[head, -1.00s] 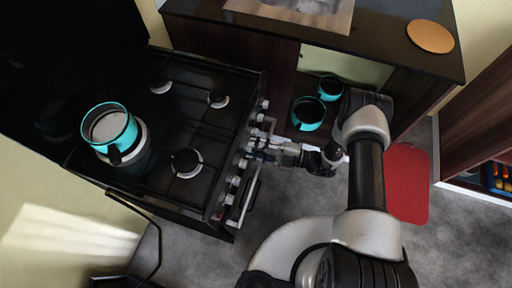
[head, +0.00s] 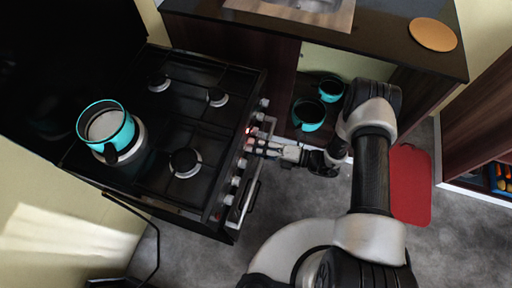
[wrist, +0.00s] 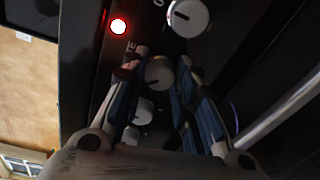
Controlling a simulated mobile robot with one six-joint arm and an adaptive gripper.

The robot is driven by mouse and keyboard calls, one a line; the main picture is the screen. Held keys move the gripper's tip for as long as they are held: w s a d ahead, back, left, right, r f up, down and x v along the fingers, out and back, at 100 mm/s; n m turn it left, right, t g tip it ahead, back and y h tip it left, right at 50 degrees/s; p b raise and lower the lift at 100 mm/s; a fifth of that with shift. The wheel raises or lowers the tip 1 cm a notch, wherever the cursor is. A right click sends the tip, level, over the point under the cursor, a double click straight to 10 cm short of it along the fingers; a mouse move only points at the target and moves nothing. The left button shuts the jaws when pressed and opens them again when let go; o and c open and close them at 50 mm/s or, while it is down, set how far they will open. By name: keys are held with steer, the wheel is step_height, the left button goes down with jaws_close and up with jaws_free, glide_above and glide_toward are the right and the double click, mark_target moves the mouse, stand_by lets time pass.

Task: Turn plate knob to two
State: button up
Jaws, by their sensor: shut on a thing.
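The stove (head: 215,125) has a row of pale round knobs along its front panel. My gripper (head: 252,147) reaches the panel from the right in the head view. In the wrist view, the fingers of my gripper (wrist: 160,68) stand on both sides of one pale knob (wrist: 158,74) and are shut on it. Partly hidden lettering is beside that knob; its setting cannot be read. A red indicator light (wrist: 118,26) glows on the panel near the fingertips. It also shows in the head view (head: 250,131).
Another knob (wrist: 187,17) is just beyond the fingertips, and more knobs lie behind them. An oven handle (wrist: 268,112) runs along the right. Turquoise pots (head: 308,114) sit under the counter.

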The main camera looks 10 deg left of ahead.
steer(key=shift+s+r+n+t+b, duration=0.1)
steer(key=shift+n+t+b, duration=0.3)
steer(key=shift+n, duration=3.1)
steer(key=shift+s+r+n+t+b, duration=0.1)
steer(key=shift+n+t+b, duration=0.25)
steer(key=shift+n, duration=3.15)
steer(key=o, duration=1)
steer(key=shift+f, duration=0.1)
steer(key=shift+o, duration=0.2)
steer(key=s+d, duration=0.1)
steer(key=d, duration=1.1)
steer(key=shift+s+r, duration=0.2)
steer(key=shift+r, duration=0.2)
